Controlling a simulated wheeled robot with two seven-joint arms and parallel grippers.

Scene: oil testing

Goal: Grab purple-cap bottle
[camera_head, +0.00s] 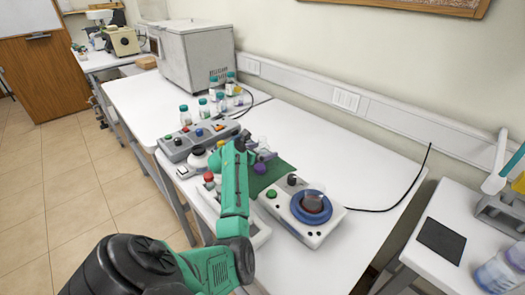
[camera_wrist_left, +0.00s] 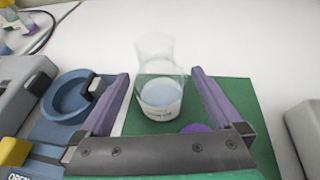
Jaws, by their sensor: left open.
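My left gripper (camera_head: 258,154) is open over the green mat on the main table. In the left wrist view its two purple fingers (camera_wrist_left: 160,76) stand apart, on either side of a clear glass vessel (camera_wrist_left: 160,92) with pale blue liquid and a printed label. A purple rounded piece (camera_wrist_left: 196,128) shows low between the fingers, partly hidden by the gripper's bar; it looks like a cap. In the head view a purple round shape (camera_head: 260,168) shows beside the gripper. The bottle's body under it cannot be made out. My right gripper is not in view.
A green mat (camera_head: 278,172) lies under the gripper. A stirrer with a blue plate and beaker (camera_head: 312,203) is to its right; a grey button box (camera_head: 197,139) is behind left. Several teal-capped bottles (camera_head: 203,107) stand farther back. The table's right back is clear.

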